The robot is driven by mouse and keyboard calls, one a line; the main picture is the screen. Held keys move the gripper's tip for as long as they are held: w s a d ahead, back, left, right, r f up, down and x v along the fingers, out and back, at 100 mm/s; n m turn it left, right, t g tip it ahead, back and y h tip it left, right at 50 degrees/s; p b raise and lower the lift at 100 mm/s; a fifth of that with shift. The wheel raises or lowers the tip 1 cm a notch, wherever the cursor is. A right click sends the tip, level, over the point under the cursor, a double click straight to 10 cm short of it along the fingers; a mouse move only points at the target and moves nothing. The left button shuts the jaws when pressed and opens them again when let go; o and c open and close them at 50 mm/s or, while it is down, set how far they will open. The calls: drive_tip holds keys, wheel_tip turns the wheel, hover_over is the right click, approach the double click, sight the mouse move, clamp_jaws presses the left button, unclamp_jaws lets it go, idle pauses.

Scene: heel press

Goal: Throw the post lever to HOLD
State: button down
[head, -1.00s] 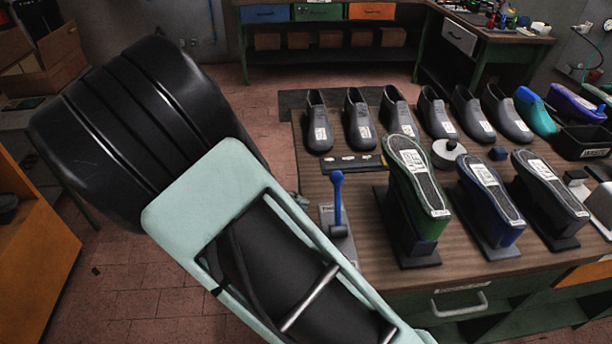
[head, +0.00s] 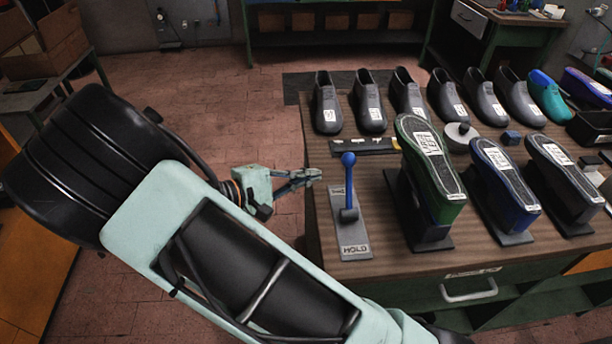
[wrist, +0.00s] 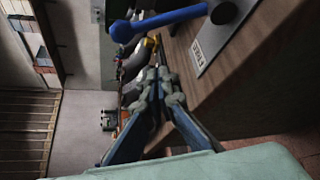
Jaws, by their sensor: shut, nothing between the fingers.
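The post lever (head: 349,182) is a blue rod with a round blue knob, standing roughly upright from a grey plate (head: 354,241) at the left end of the bench. The plate's near end reads HOLD; lettering at its far end is partly covered by the lever. My gripper (head: 316,175) is shut and empty, just left of the knob and apart from it in the head view. In the wrist view, the lever (wrist: 165,19) lies across the top, beyond and above the shut fingertips (wrist: 158,70).
Green, blue and dark upturned shoe forms (head: 432,165) stand on stands right of the lever. Several grey shoe lasts (head: 370,103) line the back of the bench (head: 390,256). A dark strip (head: 362,146) lies behind the lever. The floor left of the bench is open.

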sight(349, 183)
drive_tip(key=x, duration=0.6)
drive_tip(key=shift+p, duration=0.3)
drive_tip(key=shift+s+d+r, duration=0.25)
drive_tip(key=shift+s+d+r+p, duration=0.15)
drive_tip(key=shift+s+r+p, duration=0.2)
drive_tip(key=shift+s, duration=0.35)
drive_tip(key=shift+s+d+r+p, duration=0.1)
drive_tip(key=shift+s+r+p, duration=0.2)
drive_tip(key=shift+s, duration=0.35)
drive_tip(key=shift+s, duration=0.1)
